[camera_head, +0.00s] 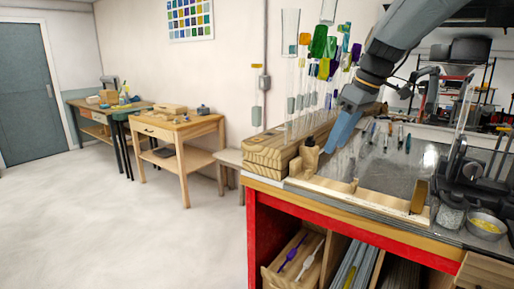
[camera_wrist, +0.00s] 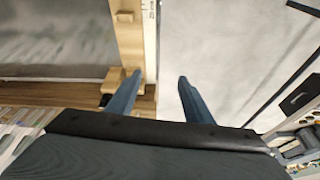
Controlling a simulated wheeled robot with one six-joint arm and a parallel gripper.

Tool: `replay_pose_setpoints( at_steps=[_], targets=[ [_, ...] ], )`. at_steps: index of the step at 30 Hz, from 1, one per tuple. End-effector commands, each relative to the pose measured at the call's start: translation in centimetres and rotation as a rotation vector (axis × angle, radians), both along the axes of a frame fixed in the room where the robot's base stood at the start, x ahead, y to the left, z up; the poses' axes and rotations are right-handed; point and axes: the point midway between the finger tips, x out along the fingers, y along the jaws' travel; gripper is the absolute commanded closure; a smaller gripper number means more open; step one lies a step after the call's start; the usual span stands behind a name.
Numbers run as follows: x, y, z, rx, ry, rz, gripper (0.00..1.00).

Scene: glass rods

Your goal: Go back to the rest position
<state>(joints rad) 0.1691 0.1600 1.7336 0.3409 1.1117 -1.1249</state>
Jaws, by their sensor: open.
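My gripper (camera_head: 335,138) hangs over the left front part of the workbench, close to the wooden rod rack (camera_head: 268,155). In the wrist view my gripper (camera_wrist: 157,85) shows its two blue-grey fingers spread apart, with nothing between them. The left finger is seen over the bench's wooden edge strip (camera_wrist: 130,45), and the right finger is seen over the pale floor. In the head view the fingers overlap each other, and a small wooden block stands right beside them.
Tall glass rods with coloured tops (camera_head: 319,42) stand in the rack beside my arm. Dark equipment (camera_head: 470,165) and a bowl (camera_head: 486,226) are at the bench's right. A small wooden table (camera_head: 176,130) stands at the left. The floor (camera_head: 120,220) there is clear.

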Motion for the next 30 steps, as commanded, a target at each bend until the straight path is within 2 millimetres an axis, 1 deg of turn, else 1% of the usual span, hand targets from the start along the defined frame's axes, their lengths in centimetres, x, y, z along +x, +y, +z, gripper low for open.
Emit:
replay_pose_setpoints(
  at_steps=[5, 8, 11, 14, 15, 17, 18, 21, 24, 25, 27, 30],
  targets=[
    [-2.0, 0.4, -3.7, -0.019, 0.052, -0.112, 0.53],
    [-3.5, 0.5, -6.2, -0.034, 0.083, -0.194, 0.53],
    [-5.6, 0.8, -9.2, -0.053, 0.116, -0.288, 0.53],
    [-8.7, 1.0, -12.9, -0.077, 0.15, -0.406, 0.53],
    [-10.3, 1.2, -14.6, -0.089, 0.164, -0.458, 0.53],
    [-12.8, 1.4, -17.2, -0.105, 0.18, -0.542, 0.53],
    [-14.6, 1.5, -18.6, -0.115, 0.189, -0.593, 0.53],
    [-18.3, 1.8, -21.6, -0.128, 0.201, -0.698, 0.53],
    [-20.9, 1.9, -23.3, -0.132, 0.205, -0.768, 0.53],
    [-21.5, 2.0, -23.7, -0.132, 0.207, -0.783, 0.53],
    [-22.3, 2.0, -24.3, -0.131, 0.207, -0.807, 0.53],
    [-22.8, 2.0, -24.5, -0.132, 0.208, -0.82, 0.53]
  ],
)
